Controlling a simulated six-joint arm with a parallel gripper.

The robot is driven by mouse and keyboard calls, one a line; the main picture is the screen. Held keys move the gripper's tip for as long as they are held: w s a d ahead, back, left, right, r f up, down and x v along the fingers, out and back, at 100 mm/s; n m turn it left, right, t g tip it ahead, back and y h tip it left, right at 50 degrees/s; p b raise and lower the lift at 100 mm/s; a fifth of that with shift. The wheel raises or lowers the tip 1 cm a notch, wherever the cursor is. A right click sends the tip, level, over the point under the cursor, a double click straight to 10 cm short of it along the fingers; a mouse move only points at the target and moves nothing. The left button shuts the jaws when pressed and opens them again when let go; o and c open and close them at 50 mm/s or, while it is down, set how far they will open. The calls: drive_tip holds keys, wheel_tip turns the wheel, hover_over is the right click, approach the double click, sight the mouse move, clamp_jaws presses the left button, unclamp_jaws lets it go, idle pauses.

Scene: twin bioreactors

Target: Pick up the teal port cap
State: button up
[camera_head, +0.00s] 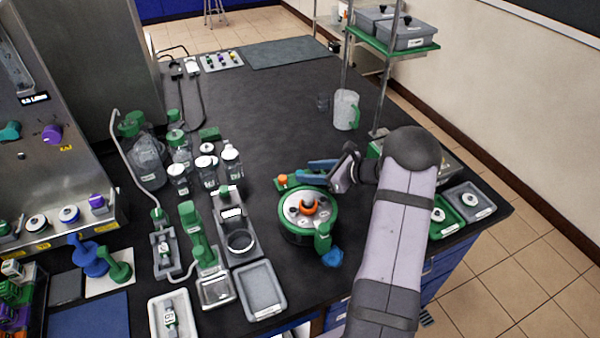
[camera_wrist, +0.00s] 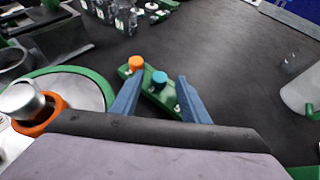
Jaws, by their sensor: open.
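The teal port cap (camera_wrist: 160,78) sits on a small green holder (camera_wrist: 153,92), beside an orange cap (camera_wrist: 136,62). In the wrist view it appears between the tips of my gripper (camera_wrist: 162,76), whose two blue fingers are apart with nothing held. I cannot tell whether the fingers touch the cap. In the head view my gripper (camera_head: 305,171) is over the green holder (camera_head: 282,187), where the orange cap (camera_head: 283,179) shows at the left end; I cannot make out the teal cap there.
A round green-rimmed vessel (camera_head: 291,222) with an orange clamp on its lid stands just in front of the holder. Several bottles (camera_head: 178,178) stand to the left. A clear jug with a green handle (camera_head: 346,108) stands behind. The bench behind the holder is clear.

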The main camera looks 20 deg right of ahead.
drive_tip(key=shift+w+a+f, duration=0.7)
drive_tip(key=shift+w+f, duration=0.05)
drive_tip(key=shift+f, duration=0.15)
drive_tip(key=shift+d, duration=0.1)
drive_tip(key=c, duration=1)
clamp_jaws()
drive_tip(key=shift+w, duration=0.1)
